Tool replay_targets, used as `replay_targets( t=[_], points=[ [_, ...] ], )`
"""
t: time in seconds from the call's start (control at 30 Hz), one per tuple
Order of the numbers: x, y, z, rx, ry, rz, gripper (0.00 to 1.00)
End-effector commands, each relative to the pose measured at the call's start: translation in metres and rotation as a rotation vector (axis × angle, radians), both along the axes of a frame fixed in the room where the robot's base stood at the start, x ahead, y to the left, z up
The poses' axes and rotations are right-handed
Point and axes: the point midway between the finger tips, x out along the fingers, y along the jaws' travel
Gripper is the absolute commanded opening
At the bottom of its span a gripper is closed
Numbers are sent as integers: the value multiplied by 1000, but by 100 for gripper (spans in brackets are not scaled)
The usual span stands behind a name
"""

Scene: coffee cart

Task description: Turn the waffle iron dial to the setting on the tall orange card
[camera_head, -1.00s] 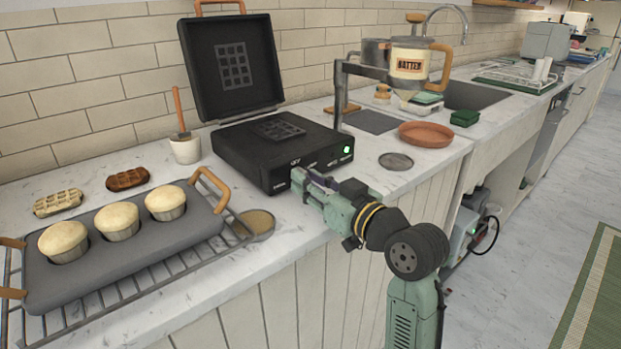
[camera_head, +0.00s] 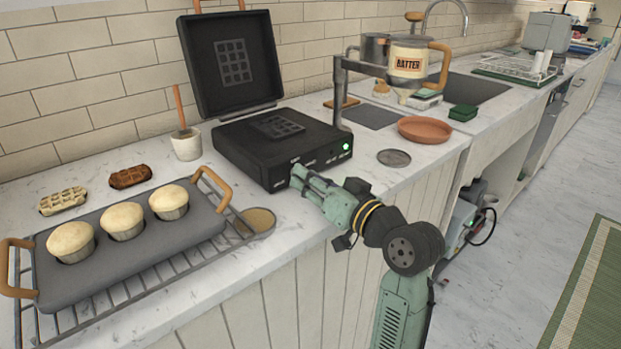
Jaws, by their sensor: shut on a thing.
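The black waffle iron (camera_head: 250,150) stands on the counter with its lid (camera_head: 228,62) raised. Its front panel has small white markings and a lit green lamp (camera_head: 346,147) at the right end. My gripper (camera_head: 298,175) is at the front panel, left of the lamp, with its fingers pointing at the panel. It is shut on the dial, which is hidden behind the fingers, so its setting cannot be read. I see no tall orange card in this view.
A muffin pan (camera_head: 130,250) on a wire rack (camera_head: 215,255) stands left of my gripper. A batter jug (camera_head: 408,62) sits on a stand at the iron's right. A terracotta dish (camera_head: 424,129) and grey disc (camera_head: 394,158) lie to the right. The counter's front edge is below my gripper.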

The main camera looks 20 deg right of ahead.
Motion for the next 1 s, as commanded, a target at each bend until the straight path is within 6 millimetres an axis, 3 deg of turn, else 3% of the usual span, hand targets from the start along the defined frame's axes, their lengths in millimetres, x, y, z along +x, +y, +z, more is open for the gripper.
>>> replay_targets(
  t=[0.07,0.1,0.4,0.77,1.0],
  points=[
    [0,0,0,0,0,0,0],
    [0,0,0,0,0,0,24],
    [0,0,0,-1,0,0,44],
    [-4,-2,0,-1,-2,-2,44],
    [-42,-15,1,0,-3,-4,44]
  ],
)
